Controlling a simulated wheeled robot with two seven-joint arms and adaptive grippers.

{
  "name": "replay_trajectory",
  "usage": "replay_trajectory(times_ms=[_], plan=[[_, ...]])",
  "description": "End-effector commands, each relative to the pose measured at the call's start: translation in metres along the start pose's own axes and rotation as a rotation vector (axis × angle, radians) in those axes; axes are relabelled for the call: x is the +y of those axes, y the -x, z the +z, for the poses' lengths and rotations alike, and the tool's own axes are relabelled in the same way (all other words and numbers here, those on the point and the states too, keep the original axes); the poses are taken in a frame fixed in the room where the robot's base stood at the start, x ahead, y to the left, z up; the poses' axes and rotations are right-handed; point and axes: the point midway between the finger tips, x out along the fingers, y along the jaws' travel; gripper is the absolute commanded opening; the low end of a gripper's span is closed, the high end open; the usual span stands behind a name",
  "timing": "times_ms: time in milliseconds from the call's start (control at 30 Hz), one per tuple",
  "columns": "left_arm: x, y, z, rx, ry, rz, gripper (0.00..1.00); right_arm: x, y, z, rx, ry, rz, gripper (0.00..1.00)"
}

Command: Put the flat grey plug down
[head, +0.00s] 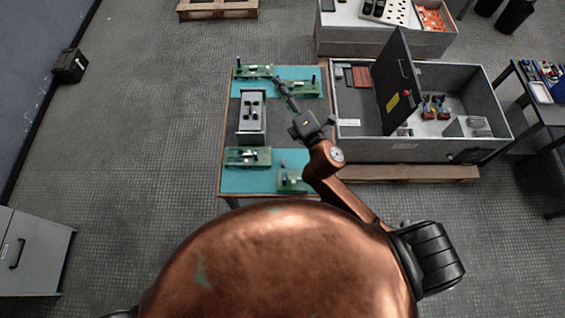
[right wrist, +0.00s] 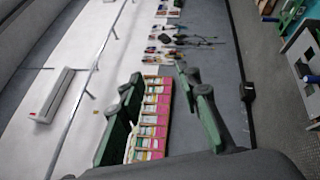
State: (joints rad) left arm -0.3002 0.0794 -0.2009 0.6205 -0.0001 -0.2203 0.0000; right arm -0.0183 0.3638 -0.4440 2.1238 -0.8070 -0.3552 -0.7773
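I cannot pick out the flat grey plug for certain in either view. My right gripper (head: 279,80) reaches over the far part of the work table, near the green boards at the back. It is small there. In the right wrist view its two dark green fingers (right wrist: 158,75) stand apart, with no object visibly held between them. The coloured row seen between the fingers looks like background. A long grey tray (head: 242,122) with small dark parts lies on the table, left of my arm. My left gripper does not show.
Green boards lie at the back left (head: 253,71), back right (head: 300,88), front left (head: 248,157) and front right (head: 291,181) of the teal-topped table (head: 256,180). A grey cabinet (head: 365,148) with a raised door (head: 398,85) stands close on the right. Open floor lies left.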

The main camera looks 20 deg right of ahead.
Motion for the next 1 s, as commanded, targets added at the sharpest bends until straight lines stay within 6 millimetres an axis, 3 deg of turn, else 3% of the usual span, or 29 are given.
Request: replay_trajectory(times_ms=[33, 100, 167, 200, 267, 333, 400, 467, 500, 567, 600, 633, 700, 800, 900, 1000], plan=[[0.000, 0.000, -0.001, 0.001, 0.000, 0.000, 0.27, 0.032, -0.014, -0.041, 0.115, 0.196, 0.125, 0.31], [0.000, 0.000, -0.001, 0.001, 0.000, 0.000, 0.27, 0.064, -0.017, -0.103, 0.269, 0.475, 0.302, 0.31], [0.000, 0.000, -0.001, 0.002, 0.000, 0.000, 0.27, 0.075, -0.009, -0.158, 0.402, 0.714, 0.457, 0.31], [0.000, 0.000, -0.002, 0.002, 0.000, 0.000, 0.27, 0.075, 0.001, -0.192, 0.490, 0.874, 0.562, 0.31], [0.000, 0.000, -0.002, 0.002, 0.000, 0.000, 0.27, 0.061, 0.019, -0.238, 0.626, 1.111, 0.719, 0.31], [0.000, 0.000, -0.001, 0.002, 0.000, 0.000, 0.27, 0.026, 0.044, -0.278, 0.794, 1.378, 0.902, 0.31], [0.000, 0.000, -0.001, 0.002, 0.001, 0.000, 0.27, -0.025, 0.069, -0.298, 0.979, 1.631, 1.082, 0.31], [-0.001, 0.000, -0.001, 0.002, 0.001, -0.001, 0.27, -0.075, 0.085, -0.296, 1.151, 1.825, 1.228, 0.31], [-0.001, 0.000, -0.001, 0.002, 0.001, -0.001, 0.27, -0.108, 0.094, -0.285, 1.274, 1.937, 1.318, 0.31], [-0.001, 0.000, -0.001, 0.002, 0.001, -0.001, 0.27, -0.153, 0.102, -0.259, 1.465, 2.074, 1.436, 0.31], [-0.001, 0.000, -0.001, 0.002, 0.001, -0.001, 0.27, -0.179, 0.105, -0.236, 1.594, 2.143, 1.501, 0.31], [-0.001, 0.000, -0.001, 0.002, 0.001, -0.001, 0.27, -0.195, 0.106, -0.218, -1.667, -2.156, -1.524, 0.31], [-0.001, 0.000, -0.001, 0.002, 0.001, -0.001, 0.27, -0.223, 0.106, -0.175, -1.660, -1.963, -1.416, 0.31], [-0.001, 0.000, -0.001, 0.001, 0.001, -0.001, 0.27, -0.244, 0.105, -0.127, -1.662, -1.768, -1.312, 0.31], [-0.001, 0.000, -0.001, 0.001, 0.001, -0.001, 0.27, -0.253, 0.105, -0.101, -1.669, -1.668, -1.259, 0.31], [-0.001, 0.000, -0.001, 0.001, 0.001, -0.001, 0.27, -0.263, 0.106, -0.094, -1.672, -1.633, -1.244, 0.31]])
